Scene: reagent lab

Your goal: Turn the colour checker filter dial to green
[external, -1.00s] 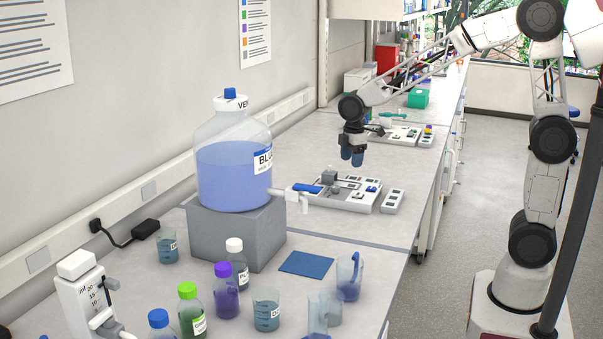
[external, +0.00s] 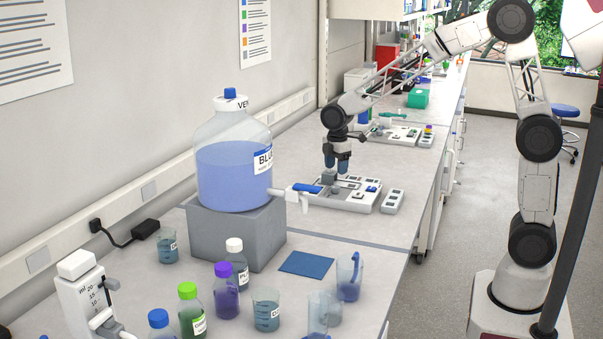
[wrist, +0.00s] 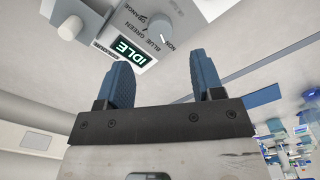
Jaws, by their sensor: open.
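The colour checker (external: 350,196) is a pale panel with a small raised grey block, lying on the bench beyond the big bottle. My gripper (external: 337,167) is just above the panel's far left part. In the wrist view its blue fingers (wrist: 162,62) are apart and empty, with the dial beyond their tips.
A white cylinder (wrist: 70,29) stands on a grey block beside the display. A large blue-liquid bottle (external: 233,150) on a grey stand (external: 237,235) has a tap reaching toward the panel. A separate small strip (external: 393,201) lies right of it. Another panel (external: 395,134) lies farther back.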

